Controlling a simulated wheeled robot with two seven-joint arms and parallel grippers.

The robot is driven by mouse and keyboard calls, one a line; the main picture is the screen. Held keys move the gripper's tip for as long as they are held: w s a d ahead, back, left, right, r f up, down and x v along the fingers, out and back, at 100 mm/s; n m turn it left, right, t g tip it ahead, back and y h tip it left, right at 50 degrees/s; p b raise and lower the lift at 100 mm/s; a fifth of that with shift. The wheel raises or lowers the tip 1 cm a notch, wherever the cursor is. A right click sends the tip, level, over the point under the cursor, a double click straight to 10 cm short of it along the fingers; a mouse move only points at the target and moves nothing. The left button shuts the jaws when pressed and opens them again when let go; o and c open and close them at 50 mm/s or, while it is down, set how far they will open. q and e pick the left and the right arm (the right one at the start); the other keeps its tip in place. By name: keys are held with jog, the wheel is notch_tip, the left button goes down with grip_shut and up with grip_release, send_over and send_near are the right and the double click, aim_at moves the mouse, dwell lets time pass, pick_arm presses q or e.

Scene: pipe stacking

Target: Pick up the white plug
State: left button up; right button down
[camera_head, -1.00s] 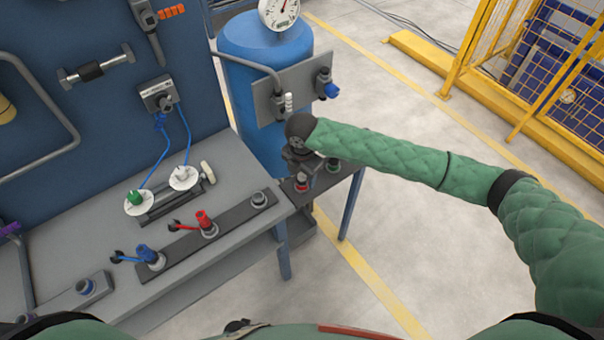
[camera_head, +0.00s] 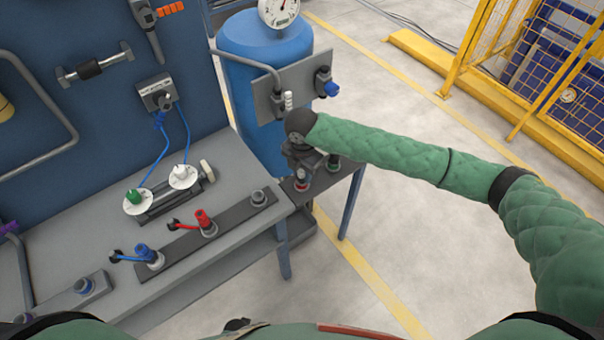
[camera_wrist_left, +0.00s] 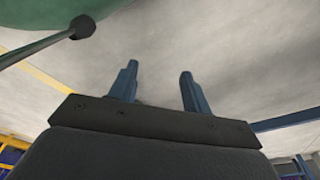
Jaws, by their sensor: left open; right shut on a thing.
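A white plug (camera_head: 182,172) with a blue cable stands on a white disc on the bench, beside a green plug (camera_head: 134,196) on a similar disc. Another white ribbed piece (camera_head: 288,99) sits on the grey panel by the blue tank. My right gripper (camera_head: 304,163) is below that panel, above the small side shelf, and apart from the plug on the disc. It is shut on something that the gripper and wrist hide. My left gripper (camera_wrist_left: 159,68) shows only in the left wrist view. Its two blue fingers are apart, with nothing between them.
A dark strip (camera_head: 180,245) on the bench holds blue (camera_head: 147,252) and red (camera_head: 205,220) fittings. The blue tank (camera_head: 262,50) and grey panel (camera_head: 298,82) stand close behind my right gripper. Yellow fencing (camera_head: 530,60) is at the right. The floor between is clear.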

jog(key=r, duration=0.1)
jog(key=r+b, duration=0.1)
jog(key=r, duration=0.1)
jog(key=shift+s+d+r+b, duration=0.15)
jog(key=shift+d+b, duration=0.15)
jog(key=shift+b, duration=0.1)
pick_arm(q)
jog(key=w+d+r+b, duration=0.1)
jog(key=w+d+r, duration=0.1)
jog(key=r, duration=0.5)
jog(key=w+d+r+b, duration=0.2)
jog(key=r, duration=0.4)
jog(key=shift+r+g, duration=0.35)
jog(key=shift+g, duration=0.05)
pick_arm(e)
jog(key=s+d+r, duration=0.6)
jog(key=s+d, duration=0.1)
jog(key=d, duration=0.1)
jog(key=shift+d+r, duration=0.3)
jog(key=shift+r, duration=0.1)
jog(key=shift+w+r, duration=0.1)
jog(key=shift+r, duration=0.05)
